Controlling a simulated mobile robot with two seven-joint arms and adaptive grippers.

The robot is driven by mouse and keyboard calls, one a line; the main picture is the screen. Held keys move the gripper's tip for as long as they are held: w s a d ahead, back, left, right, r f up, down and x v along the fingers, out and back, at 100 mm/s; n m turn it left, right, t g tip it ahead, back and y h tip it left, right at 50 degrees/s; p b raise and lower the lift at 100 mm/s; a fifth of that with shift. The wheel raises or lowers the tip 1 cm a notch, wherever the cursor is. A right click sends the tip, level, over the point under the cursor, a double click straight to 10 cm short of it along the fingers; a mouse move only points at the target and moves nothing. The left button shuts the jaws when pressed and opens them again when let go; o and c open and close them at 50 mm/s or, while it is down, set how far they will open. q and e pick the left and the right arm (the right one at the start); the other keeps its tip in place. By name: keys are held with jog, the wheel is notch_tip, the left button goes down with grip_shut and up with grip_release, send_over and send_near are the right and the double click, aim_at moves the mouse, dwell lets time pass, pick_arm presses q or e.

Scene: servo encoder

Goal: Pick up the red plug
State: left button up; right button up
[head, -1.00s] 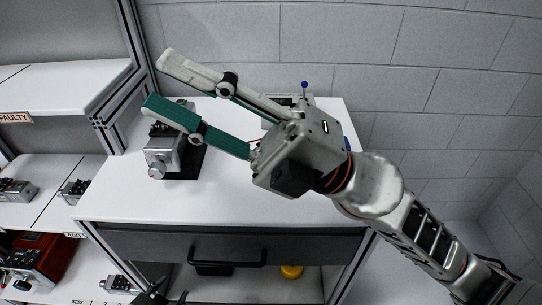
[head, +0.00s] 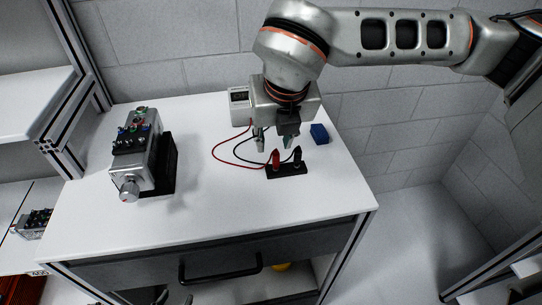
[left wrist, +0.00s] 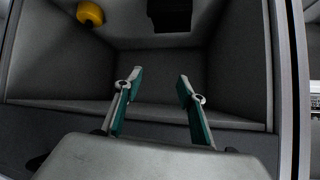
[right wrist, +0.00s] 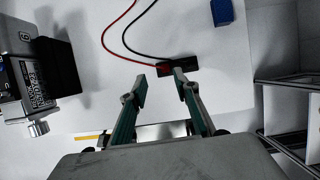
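The red plug (head: 276,160) stands upright in a small black holder (head: 288,172) on the white table, beside a black plug (head: 297,156). A red lead runs from it; in the right wrist view the red plug (right wrist: 164,69) shows just beyond my fingertips. My right gripper (head: 274,143) points down, open and empty, a little behind and above the red plug; it also shows open in the right wrist view (right wrist: 160,84). My left gripper (left wrist: 158,80) is open and empty, facing the grey compartment below the table; little of it shows in the head view.
A grey servo unit (head: 138,160) on a black base stands at the table's left. A meter (head: 239,97) and a blue block (head: 319,134) are at the back. The table's front (head: 250,225) is clear. A yellow object (left wrist: 90,13) lies in the compartment.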

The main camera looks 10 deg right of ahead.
aim_at(276, 154)
jog(key=x, duration=0.4)
jog(key=d+x, duration=0.1)
jog(key=x, duration=0.1)
jog(key=shift+f+p, duration=0.35)
jog(key=shift+p, duration=0.05)
jog(key=shift+w+f, duration=0.25)
jog(key=shift+f, duration=0.2)
grip_shut()
